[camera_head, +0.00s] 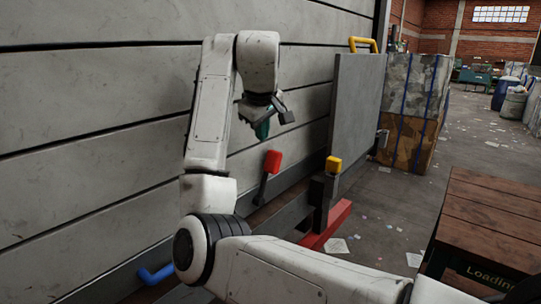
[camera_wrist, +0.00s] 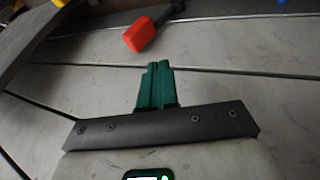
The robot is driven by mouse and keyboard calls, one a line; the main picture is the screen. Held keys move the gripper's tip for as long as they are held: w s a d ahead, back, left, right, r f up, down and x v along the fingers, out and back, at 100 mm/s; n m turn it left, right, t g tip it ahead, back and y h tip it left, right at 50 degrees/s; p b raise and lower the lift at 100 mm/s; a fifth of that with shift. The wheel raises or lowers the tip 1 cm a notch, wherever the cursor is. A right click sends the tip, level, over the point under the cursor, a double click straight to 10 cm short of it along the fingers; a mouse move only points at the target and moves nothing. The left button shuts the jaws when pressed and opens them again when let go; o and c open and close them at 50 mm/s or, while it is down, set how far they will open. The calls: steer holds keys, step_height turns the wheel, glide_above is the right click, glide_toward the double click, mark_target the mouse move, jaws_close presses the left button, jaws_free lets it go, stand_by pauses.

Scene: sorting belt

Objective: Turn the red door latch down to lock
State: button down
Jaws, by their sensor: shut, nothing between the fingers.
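The red door latch (camera_head: 272,161) has a red block grip on a dark lever and stands out low in front of the grey panelled wall. Its grip points up, leaning slightly right. It also shows in the wrist view (camera_wrist: 140,34), beyond my fingertips. My gripper (camera_head: 262,129), with green fingers, is above and slightly left of the latch in the head view and apart from it. In the wrist view my green fingers (camera_wrist: 156,68) are together with nothing between them. The lower end of the latch lever is partly unclear.
A yellow-topped lever (camera_head: 333,165) stands right of the latch beside a grey panel (camera_head: 357,110) with a yellow handle (camera_head: 363,44). A red bar (camera_head: 325,226) lies below. A blue handle (camera_head: 156,274) is at lower left. A wooden table (camera_head: 490,215) stands right; open floor lies between.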

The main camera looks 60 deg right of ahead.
steer(key=shift+f, duration=0.1)
steer(key=p, duration=0.1)
glide_toward(271, 163)
step_height(271, 163, down, 3)
steer(key=w+a, duration=0.1)
steer(key=w, duration=0.1)
steer(key=d, duration=0.1)
steer(key=f, duration=0.1)
steer(key=d+p, duration=0.1)
steer(key=shift+s+d+f, duration=0.25)
steer(key=shift+d, duration=0.1)
steer(key=shift+s+d+f, duration=0.1)
steer(key=shift+d+f, duration=0.15)
steer(key=shift+d, duration=0.1)
steer(key=shift+d, duration=0.15)
